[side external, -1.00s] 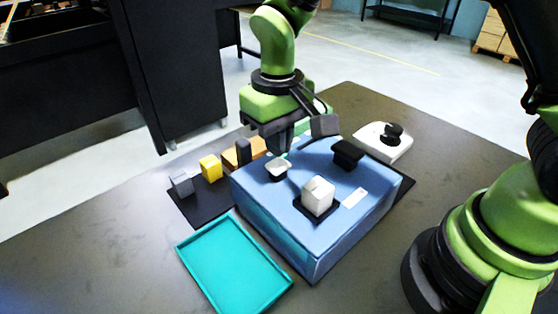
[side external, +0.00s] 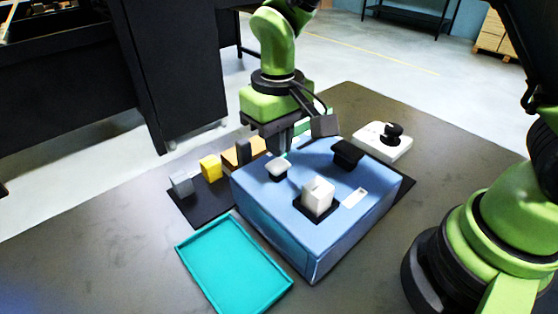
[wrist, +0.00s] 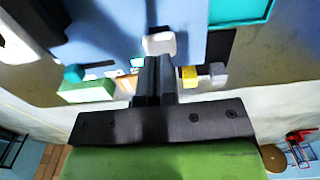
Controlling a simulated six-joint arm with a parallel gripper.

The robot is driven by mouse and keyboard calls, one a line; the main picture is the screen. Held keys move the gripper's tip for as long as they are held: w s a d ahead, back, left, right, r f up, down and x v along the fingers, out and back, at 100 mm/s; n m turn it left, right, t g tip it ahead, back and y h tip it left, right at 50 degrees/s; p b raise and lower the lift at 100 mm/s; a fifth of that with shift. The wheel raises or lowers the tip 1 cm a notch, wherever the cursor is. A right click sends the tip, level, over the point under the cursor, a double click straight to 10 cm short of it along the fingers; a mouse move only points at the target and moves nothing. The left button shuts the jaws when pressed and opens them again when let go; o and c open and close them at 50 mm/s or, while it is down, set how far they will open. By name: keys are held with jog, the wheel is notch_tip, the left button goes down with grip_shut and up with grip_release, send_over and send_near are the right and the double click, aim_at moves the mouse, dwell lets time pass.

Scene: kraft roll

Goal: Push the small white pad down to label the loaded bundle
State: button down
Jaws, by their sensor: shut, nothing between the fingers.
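A blue box (side external: 285,212) stands on the table. The small white pad (side external: 277,165) sits on its top near the back left, and it shows just beyond the fingertips in the wrist view (wrist: 159,43). My gripper (side external: 283,150) is shut and empty, its fingers pointing down just behind the pad; it also shows in the wrist view (wrist: 155,62). I cannot tell whether the fingertips touch the pad. A white block (side external: 318,194) stands in a black square on the box top. I cannot make out the loaded bundle for certain.
A black knob (side external: 347,151) and a pale label (side external: 355,197) are also on the box top. Yellow (side external: 210,168) and grey (side external: 181,184) blocks stand to the left on a dark mat. A teal tray (side external: 232,270) lies in front. A white base with black knob (side external: 382,141) is behind right.

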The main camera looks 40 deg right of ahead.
aim_at(278, 163)
jog(key=shift+f, duration=0.25)
jog(key=shift+f, duration=1.75)
jog(key=shift+r, duration=3.55)
jog(key=shift+r, duration=0.1)
jog(key=s+d+r+m+t+y, duration=0.1)
jog(key=s+d+r+t, duration=0.15)
jog(key=r, duration=0.25)
jog(key=s+d+r+m+t, duration=0.1)
jog(key=s+d+r, duration=0.2)
jog(key=s+r, duration=0.15)
jog(key=s+d+r+m+t+y, duration=0.1)
jog(key=s+d+r+m+t, duration=0.1)
jog(key=s, duration=0.7)
jog(key=shift+s+d+r+t, duration=0.2)
jog(key=shift+d+r+t, duration=0.2)
jog(key=shift+r+t, duration=0.4)
